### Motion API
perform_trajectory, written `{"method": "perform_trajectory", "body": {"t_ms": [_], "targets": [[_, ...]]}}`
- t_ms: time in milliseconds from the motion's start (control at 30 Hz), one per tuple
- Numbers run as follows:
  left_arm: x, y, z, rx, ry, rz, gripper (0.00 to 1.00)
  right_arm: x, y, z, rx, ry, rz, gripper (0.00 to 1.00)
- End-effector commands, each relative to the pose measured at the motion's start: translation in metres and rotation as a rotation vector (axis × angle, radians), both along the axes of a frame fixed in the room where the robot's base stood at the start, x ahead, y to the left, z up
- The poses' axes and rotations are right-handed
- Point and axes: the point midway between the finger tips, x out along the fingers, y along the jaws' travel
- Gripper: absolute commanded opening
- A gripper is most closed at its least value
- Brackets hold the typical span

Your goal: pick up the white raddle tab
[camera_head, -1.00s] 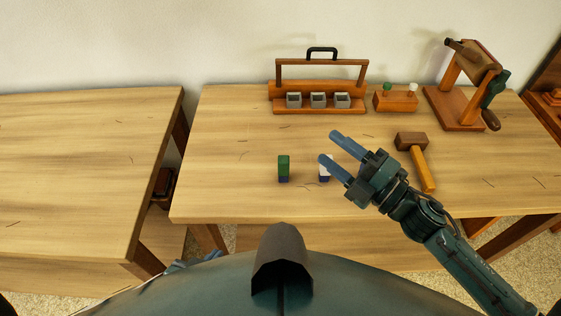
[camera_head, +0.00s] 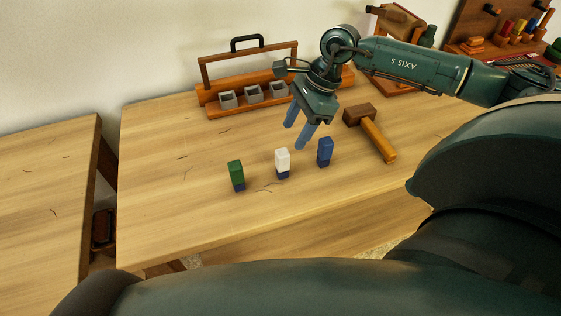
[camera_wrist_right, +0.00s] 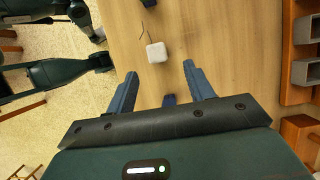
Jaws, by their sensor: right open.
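The white raddle tab (camera_head: 282,158) stands upright on the table, with a dark blue lower end, between a green tab (camera_head: 236,173) and a blue tab (camera_head: 325,152). My right gripper (camera_head: 295,137) is open and empty, above and behind the white and blue tabs, its fingers pointing down. In the right wrist view the white tab (camera_wrist_right: 157,52) lies beyond the fingertips, roughly in line with the gap between them. The blue tab (camera_wrist_right: 169,99) shows between the fingers, partly hidden by the gripper body. My left gripper is not seen.
A wooden carrier (camera_head: 206,77) with grey cups (camera_head: 254,95) stands at the back. A mallet (camera_head: 372,128) lies right of the tabs. A wooden winder (camera_head: 398,22) stands behind my right arm. The table's left part is clear.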

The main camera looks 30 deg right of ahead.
Motion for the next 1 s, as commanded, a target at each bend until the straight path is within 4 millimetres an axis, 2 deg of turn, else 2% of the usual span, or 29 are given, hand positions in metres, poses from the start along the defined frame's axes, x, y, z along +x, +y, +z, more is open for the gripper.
{"method": "perform_trajectory", "body": {"t_ms": [100,367,600,933,1000], "targets": [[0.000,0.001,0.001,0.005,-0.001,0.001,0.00,0.001,0.008,-0.017,0.003,0.003,0.000,0.53],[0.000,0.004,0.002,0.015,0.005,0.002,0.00,0.001,0.017,-0.035,0.003,0.004,0.001,0.53],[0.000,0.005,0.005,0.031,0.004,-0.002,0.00,0.002,0.032,-0.066,0.003,0.001,0.000,0.53],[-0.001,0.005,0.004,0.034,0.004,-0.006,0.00,0.003,0.034,-0.074,0.003,0.000,-0.002,0.53],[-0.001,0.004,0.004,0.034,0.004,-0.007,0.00,0.003,0.034,-0.074,0.003,0.000,-0.002,0.47]]}}
